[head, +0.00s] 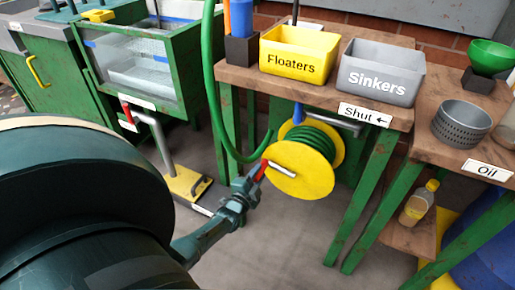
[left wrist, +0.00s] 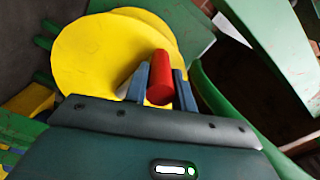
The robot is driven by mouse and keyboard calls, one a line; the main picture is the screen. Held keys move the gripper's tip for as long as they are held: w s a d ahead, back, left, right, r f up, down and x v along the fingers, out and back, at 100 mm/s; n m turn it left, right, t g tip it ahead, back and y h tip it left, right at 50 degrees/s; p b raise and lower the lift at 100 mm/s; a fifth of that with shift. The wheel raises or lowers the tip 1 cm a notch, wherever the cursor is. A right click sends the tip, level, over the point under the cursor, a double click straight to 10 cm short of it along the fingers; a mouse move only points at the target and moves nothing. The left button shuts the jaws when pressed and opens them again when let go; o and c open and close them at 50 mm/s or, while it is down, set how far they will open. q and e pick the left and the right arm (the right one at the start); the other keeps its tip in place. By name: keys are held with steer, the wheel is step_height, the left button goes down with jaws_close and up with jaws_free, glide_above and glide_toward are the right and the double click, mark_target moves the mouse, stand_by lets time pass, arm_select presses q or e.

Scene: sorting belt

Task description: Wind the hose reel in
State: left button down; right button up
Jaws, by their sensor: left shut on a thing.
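The hose reel (head: 303,172) has yellow discs with green hose wound between them. It hangs under the wooden table, and its yellow disc also shows in the left wrist view (left wrist: 90,55). A length of green hose (head: 212,90) hangs in a curve to the left of the reel. The reel's crank handle has a red grip (left wrist: 160,78) and a grey arm. My left gripper (head: 255,176) is at the left edge of the front disc, with its fingers on either side of the red grip, shut on it. My right gripper is not in view.
A yellow Floaters bin (head: 299,50) and a grey Sinkers bin (head: 381,72) stand on the table above the reel. A green table leg (head: 362,200) stands right of the reel. A yellow foot pedal (head: 186,183) lies on the floor to the left. A bottle (head: 418,203) stands on a low shelf.

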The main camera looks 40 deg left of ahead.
arm_select(q)
steer(key=r+m+p, duration=0.2)
steer(key=r, duration=0.1)
steer(key=shift+w+d+r+m, duration=0.15)
steer(key=shift+d+m, duration=0.2)
steer(key=shift+m, duration=0.05)
steer(key=r+m+p, duration=0.1)
steer(key=d+r+m, duration=0.1)
steer(key=shift+w+d+m+p, duration=0.2)
steer(key=shift+m+p, duration=0.1)
steer(key=shift+p, duration=0.05)
steer(key=shift+w+d+r, duration=0.1)
steer(key=shift+d+r, duration=0.2)
steer(key=shift+d, duration=0.1)
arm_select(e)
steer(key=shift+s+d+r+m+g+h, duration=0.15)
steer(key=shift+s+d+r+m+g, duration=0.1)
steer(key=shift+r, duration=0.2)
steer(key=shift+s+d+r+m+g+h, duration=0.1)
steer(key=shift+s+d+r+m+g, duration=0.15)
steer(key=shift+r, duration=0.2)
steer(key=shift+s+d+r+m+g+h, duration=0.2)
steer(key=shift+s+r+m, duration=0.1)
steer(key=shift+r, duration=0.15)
arm_select(q)
steer(key=shift+d+p, duration=0.15)
steer(key=shift+p, duration=0.15)
steer(key=c, duration=1.2)
jaws_free()
steer(key=shift+o, duration=0.2)
